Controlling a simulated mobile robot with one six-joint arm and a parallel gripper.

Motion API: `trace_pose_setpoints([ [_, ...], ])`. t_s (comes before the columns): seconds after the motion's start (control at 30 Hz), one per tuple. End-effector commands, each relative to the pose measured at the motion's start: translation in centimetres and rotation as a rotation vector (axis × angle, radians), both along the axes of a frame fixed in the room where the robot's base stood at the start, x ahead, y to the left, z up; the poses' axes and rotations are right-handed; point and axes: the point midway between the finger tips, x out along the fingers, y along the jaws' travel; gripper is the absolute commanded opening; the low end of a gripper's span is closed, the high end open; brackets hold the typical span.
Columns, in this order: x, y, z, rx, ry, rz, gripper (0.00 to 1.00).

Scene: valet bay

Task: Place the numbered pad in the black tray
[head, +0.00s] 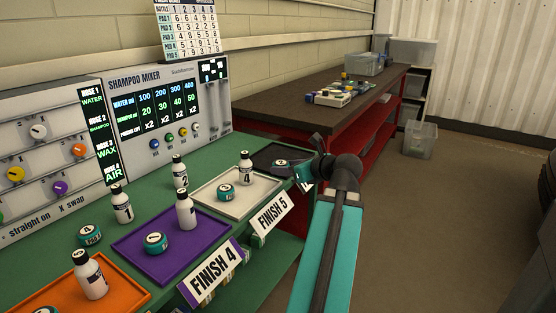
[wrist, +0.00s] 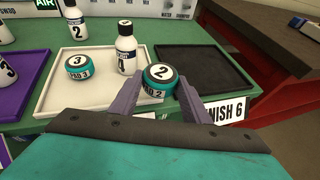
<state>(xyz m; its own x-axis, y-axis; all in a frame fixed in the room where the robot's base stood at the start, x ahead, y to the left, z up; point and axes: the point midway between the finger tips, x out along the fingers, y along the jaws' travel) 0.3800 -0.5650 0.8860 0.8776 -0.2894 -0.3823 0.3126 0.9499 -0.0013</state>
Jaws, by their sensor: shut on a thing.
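My gripper (wrist: 160,90) is shut on a round teal pad with a white top marked 2 (wrist: 161,73). In the wrist view the pad appears at the right edge of the white tray, left of the black tray (wrist: 212,84). The black tray looks empty in that view. In the head view the held pad (head: 281,163) shows in front of the black tray (head: 264,158), beside my gripper (head: 296,167), which partly covers the tray. I cannot tell the pad's height above the bench.
The white tray (head: 207,188) holds pad 3 (head: 226,191) and bottle 4 (head: 246,167), close left of my gripper. A purple tray (head: 128,241) and an orange tray (head: 125,294) lie further left. A red workbench (head: 345,130) stands beyond the black tray.

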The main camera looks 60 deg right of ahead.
Motion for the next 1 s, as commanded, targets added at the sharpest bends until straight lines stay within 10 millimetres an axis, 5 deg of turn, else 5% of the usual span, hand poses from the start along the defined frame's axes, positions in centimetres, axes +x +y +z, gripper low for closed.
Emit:
trace_pose_setpoints([
  [1.0, 1.1, -1.5, 0.5, 0.001, -0.006, 0.003, 0.21],
])
